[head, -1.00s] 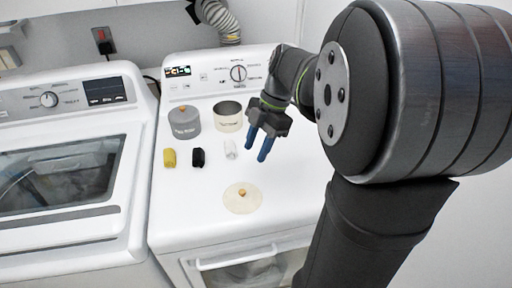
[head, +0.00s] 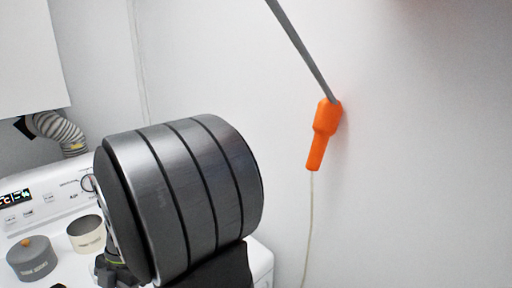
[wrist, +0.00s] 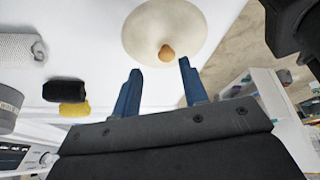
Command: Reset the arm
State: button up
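My gripper (wrist: 160,65) shows in the wrist view with its two blue fingers spread apart and nothing between them. Beyond the fingertips lies a round cream lid (wrist: 185,25) with a wooden knob on the white machine top. In the head view my big arm joint covers most of the wrist and the fingers are hidden.
A grey lidded pot (head: 30,262) and an open cream pot (head: 87,237) stand on the white machine. Black (wrist: 63,92), yellow (wrist: 75,109) and white (wrist: 18,48) small items lie left of the fingers. An orange fixture (head: 324,130) hangs by the wall.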

jog(key=shift+r, duration=0.8)
